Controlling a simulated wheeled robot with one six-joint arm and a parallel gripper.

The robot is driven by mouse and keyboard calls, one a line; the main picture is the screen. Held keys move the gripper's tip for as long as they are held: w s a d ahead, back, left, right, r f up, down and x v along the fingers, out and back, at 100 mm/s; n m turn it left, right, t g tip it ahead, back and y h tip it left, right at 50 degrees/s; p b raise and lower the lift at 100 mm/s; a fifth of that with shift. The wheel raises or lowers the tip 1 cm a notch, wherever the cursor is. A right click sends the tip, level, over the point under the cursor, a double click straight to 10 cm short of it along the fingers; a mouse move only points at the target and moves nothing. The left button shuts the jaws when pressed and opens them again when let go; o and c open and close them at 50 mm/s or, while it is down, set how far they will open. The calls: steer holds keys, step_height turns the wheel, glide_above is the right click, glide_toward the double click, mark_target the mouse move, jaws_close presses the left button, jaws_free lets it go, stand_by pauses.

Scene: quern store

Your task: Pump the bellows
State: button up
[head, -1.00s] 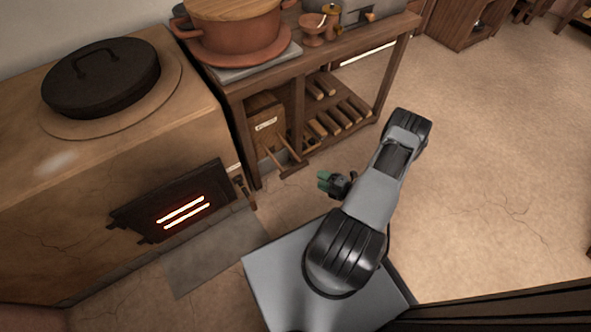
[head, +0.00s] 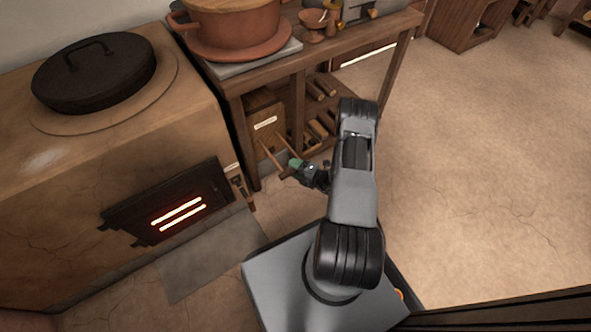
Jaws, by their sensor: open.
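The bellows looks to be the wooden box (head: 264,110) with a pale label, low under the left end of the work table. A wooden handle (head: 268,153) on thin rods sticks out from its front. My gripper (head: 295,165), with green fingertips, is open at the right side of the handle and overlaps it in the picture. I cannot tell whether they touch. My arm hides the crossbar's right part.
The clay stove (head: 60,190) with a glowing firebox door (head: 178,202) stands at left. The work table (head: 335,58) carries a large clay pot (head: 235,32); split logs (head: 318,128) lie on its lower shelf. The floor at right is clear.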

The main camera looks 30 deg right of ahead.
jaws_close()
stand_by(0.5)
